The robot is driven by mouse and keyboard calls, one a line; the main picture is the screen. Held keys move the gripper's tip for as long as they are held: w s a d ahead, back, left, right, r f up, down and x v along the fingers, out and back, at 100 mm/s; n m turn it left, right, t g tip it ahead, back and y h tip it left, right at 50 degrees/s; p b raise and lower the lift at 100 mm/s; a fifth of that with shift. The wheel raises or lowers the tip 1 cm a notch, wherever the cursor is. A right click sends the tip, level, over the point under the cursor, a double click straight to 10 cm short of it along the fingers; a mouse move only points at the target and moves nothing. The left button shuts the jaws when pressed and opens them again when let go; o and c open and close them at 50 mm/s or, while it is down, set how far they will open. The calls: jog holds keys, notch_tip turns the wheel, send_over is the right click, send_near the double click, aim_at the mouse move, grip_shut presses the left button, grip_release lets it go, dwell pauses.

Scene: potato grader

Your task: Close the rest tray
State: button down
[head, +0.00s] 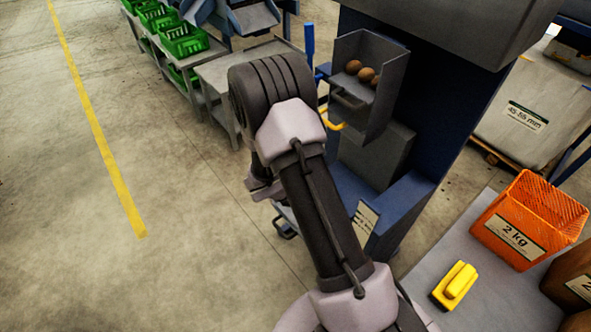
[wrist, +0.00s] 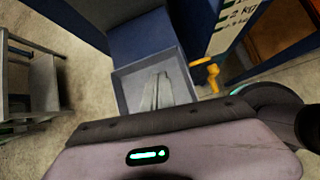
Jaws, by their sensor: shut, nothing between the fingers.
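A grey open tray (wrist: 128,88), which I take to be the rest tray, juts out from a blue housing (wrist: 150,42) in the wrist view. I see no potatoes in the part of it that shows. My gripper (wrist: 158,78) points down over it, fingers shut and empty; I cannot tell whether they touch it. In the head view my arm hides most of the tray and the fingertips. A dark handle-like piece (head: 285,229) shows low beside the arm.
A grey chute (head: 388,85) holds several potatoes, with a yellow lever (head: 334,123) below. An orange 2 kg crate (head: 543,205) and a yellow tool (head: 458,284) stand on a bench at right. Green crates (head: 183,40) line the back. Floor at left is clear.

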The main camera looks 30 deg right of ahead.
jog(key=shift+n, duration=0.8)
jog(key=b+x, duration=0.1)
jog(key=x, duration=0.3)
jog(key=a+f+b+x, duration=0.1)
jog(key=x, duration=0.3)
jog(key=a+b+x, duration=0.1)
jog(key=b+x, duration=0.1)
jog(key=x, duration=0.3)
jog(key=shift+s+a+f, duration=0.15)
jog(key=shift+s+f, duration=0.1)
jog(key=shift+f, duration=0.1)
jog(key=d, duration=0.2)
jog(key=shift+w+d+f+b, duration=0.2)
jog(key=shift+w+d+b, duration=0.05)
jog(key=shift+d+b, duration=0.1)
jog(key=shift+w+d, duration=0.1)
jog(key=shift+d, duration=0.4)
jog(key=w+d, duration=0.1)
jog(key=d, duration=1.1)
jog(key=w+d+b, duration=0.1)
jog(key=d, duration=0.6)
jog(key=shift+w, duration=0.35)
